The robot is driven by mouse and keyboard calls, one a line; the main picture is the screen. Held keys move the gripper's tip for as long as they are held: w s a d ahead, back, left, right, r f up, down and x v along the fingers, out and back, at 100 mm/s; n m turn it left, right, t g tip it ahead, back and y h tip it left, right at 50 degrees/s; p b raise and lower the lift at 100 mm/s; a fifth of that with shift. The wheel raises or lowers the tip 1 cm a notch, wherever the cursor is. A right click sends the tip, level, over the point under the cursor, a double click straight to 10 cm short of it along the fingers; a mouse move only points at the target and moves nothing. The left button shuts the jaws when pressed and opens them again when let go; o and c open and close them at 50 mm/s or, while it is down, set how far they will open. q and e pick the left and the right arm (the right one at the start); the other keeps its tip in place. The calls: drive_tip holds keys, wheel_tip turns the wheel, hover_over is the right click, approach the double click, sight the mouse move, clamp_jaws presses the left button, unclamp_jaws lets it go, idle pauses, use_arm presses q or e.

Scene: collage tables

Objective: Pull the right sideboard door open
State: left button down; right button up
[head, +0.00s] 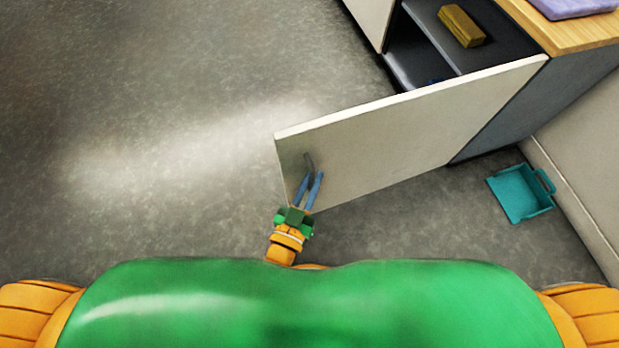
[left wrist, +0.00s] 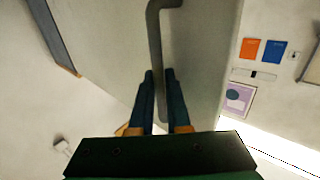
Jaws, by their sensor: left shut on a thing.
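The right sideboard door (head: 420,125) is a pale panel standing wide open, swung out from the sideboard (head: 545,95). Its dark grey bar handle (head: 308,160) is near the door's free edge. It also shows in the left wrist view (left wrist: 154,28). My left gripper (head: 312,178) is at the handle with its blue fingers shut on it. In the left wrist view the fingers (left wrist: 160,75) sit either side of the handle's lower part, which they partly hide. My right gripper is in neither view.
Inside the open sideboard, a yellow-brown block (head: 461,26) lies on a shelf. A folded purple thing (head: 570,7) lies on the wooden top. A teal bin (head: 519,194) is on the floor by the wall (head: 587,175). The floor left of the door is clear.

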use_arm(q)
drive_tip(key=c, duration=0.9)
unclamp_jaws()
drive_tip(key=shift+d, duration=0.15)
drive_tip(key=shift+s, duration=0.1)
drive_tip(key=p+v, duration=0.1)
drive_tip(key=v, duration=0.5)
drive_tip(key=shift+s+a, duration=0.3)
drive_tip(key=shift+s, duration=0.05)
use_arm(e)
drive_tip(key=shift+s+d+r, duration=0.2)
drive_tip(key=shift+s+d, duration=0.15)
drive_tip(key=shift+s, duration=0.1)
